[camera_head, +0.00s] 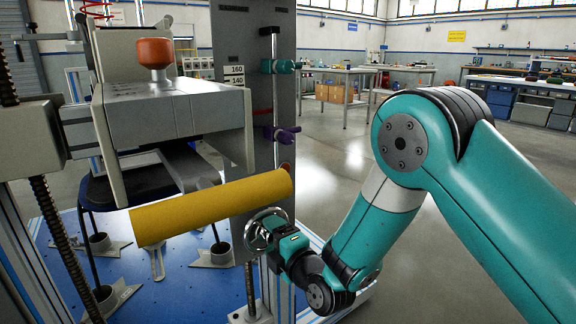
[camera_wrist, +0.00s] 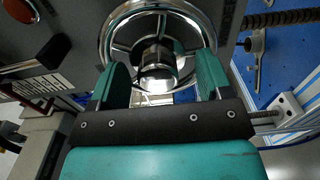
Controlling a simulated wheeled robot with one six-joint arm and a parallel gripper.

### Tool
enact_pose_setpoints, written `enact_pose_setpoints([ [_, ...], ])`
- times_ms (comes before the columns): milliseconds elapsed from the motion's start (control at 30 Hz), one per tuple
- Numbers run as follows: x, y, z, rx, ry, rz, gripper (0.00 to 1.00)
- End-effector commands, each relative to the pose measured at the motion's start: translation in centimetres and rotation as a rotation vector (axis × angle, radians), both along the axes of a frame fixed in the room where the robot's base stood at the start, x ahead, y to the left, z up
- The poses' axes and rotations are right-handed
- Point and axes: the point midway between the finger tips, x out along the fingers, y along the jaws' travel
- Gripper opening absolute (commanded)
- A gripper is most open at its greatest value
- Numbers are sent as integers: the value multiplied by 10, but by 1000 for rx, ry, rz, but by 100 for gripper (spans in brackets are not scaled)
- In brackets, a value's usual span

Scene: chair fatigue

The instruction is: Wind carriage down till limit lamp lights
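The carriage (camera_head: 165,112) is a grey block on the test frame, with an orange knob (camera_head: 155,54) on top and a yellow cylinder (camera_head: 210,206) in front. A chrome handwheel (camera_head: 262,230) sits low on the frame's column. My gripper (camera_head: 278,238) is at the wheel. In the wrist view, its teal fingers (camera_wrist: 162,80) are apart, with the wheel's hub (camera_wrist: 155,62) between or just beyond them; contact is unclear. A red-orange disc (camera_head: 285,167) shows on the column above the wheel, possibly the lamp; I cannot tell whether it is lit.
A column plate (camera_head: 234,73) carries 160 and 140 marks. A teal clamp (camera_head: 280,66) and a purple clamp (camera_head: 282,134) sit on a rod beside it. A threaded screw (camera_head: 60,245) stands at left. Open floor lies right, before the workbenches (camera_head: 345,74).

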Motion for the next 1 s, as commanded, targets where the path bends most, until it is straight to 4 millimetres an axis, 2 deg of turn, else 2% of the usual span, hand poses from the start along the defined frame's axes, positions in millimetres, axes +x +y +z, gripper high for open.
enact_pose_setpoints([
  [33, 6, 6, 6, 7, -15, 6, 66],
  [167, 5, 5, 4, 8, -17, 6, 66],
  [700, -30, -26, 1, 10, -17, -4, 66],
  [1000, -39, -30, 6, 9, -15, -2, 66],
])
